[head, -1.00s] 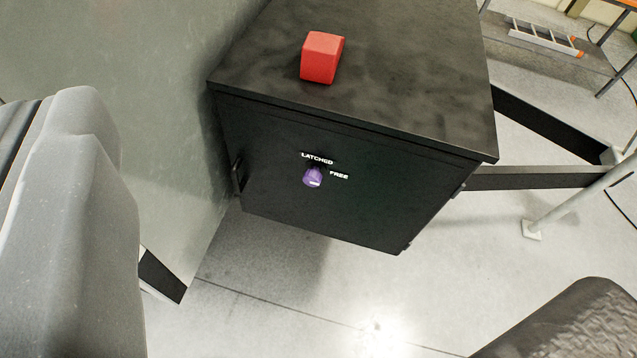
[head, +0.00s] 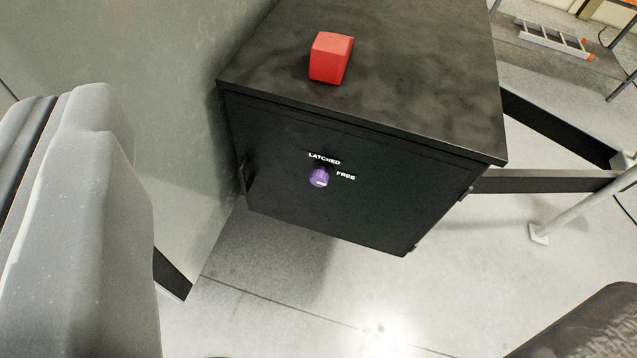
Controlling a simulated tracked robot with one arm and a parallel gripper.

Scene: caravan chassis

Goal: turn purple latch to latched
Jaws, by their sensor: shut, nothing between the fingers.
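The purple latch (head: 319,178) is a small round knob on the front face of a black cabinet (head: 290,215). White lettering reads LATCHED just above it and FREE to its right. A short white mark shows on the lower part of the knob. I cannot tell for sure which word the knob points to. My gripper is not in view, and nothing touches the knob.
A red block (head: 330,58) sits on the cabinet top. A grey panel (head: 120,100) adjoins the cabinet's left side. A big grey shape (head: 70,230) fills the left edge; a dark textured one (head: 590,325) fills the lower right corner. The floor before the cabinet is clear.

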